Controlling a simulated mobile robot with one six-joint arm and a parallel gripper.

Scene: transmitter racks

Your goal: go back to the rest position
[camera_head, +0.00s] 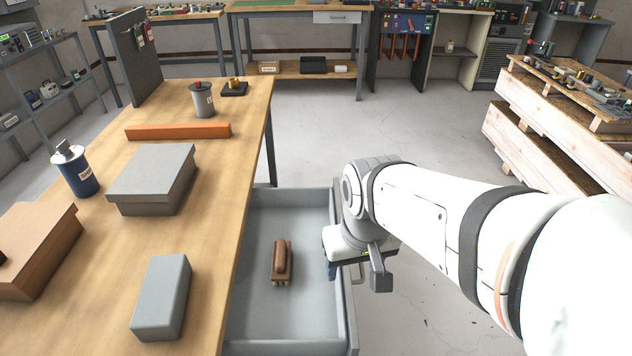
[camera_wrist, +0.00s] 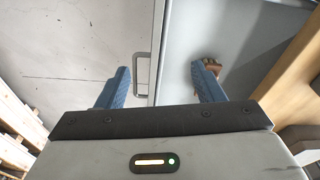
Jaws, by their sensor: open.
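My gripper (camera_wrist: 162,84) shows two blue fingers spread apart with nothing held between them. In the head view it is at the open drawer's right wall, with one blue finger (camera_head: 331,271) showing and the rest hidden by my wrist. The grey drawer (camera_head: 252,318) is pulled out beside the wooden workbench (camera_head: 210,215). The drawer's handle (camera_wrist: 137,75) shows between the fingers in the wrist view; I cannot tell how far below them it is. A brown brush-like object (camera_head: 282,260) lies in the drawer, partly behind the right finger in the wrist view.
The bench holds a grey lidded box (camera_head: 152,180), a grey block (camera_head: 161,297), a blue can (camera_head: 75,170), an orange bar (camera_head: 178,131) and a brown box (camera_head: 38,250). Wooden crates (camera_head: 545,135) stand at the right. The floor (camera_head: 430,140) between is clear.

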